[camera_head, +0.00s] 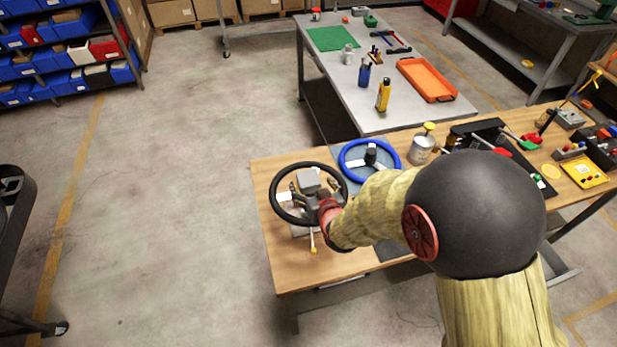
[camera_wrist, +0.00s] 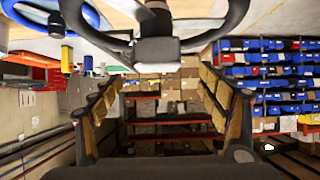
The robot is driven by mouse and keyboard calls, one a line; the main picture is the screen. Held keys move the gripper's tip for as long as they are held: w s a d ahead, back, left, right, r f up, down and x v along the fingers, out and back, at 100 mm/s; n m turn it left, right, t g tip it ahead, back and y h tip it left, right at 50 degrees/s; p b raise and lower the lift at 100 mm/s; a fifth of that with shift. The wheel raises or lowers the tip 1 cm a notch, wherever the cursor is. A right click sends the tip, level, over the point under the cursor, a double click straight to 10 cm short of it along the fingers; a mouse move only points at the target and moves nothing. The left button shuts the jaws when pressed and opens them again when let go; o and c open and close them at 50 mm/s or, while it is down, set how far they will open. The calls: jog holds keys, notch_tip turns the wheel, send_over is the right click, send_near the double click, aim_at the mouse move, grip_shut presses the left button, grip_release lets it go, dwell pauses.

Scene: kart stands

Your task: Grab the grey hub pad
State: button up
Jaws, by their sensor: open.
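The grey hub pad (camera_head: 308,180) is a small block at the centre of the black steering wheel (camera_head: 277,206), which stands at the left end of the wooden bench. My gripper (camera_head: 326,205) is at the near right side of the wheel's hub, and my wrist partly covers that side of the wheel. In the wrist view my gripper (camera_wrist: 160,88) is open, with nothing between its fingers. A grey block that looks like the hub pad (camera_wrist: 157,51) shows beyond the fingers at the top, below dark spokes and rim. Whether the fingers touch anything cannot be told.
A blue steering wheel (camera_head: 349,171) lies close to the right of the black one. A grey can (camera_head: 421,151), a black tray and small tools fill the wooden bench (camera_head: 268,175) further right. A metal table (camera_head: 355,105) with an orange tray stands behind.

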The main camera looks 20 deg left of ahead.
aim_at(309, 178)
jog(key=shift+p+x, duration=0.3)
jog(key=shift+x, duration=2.95)
jog(key=shift+w+d, duration=0.15)
jog(key=c, duration=0.4)
jog(key=c, duration=0.9)
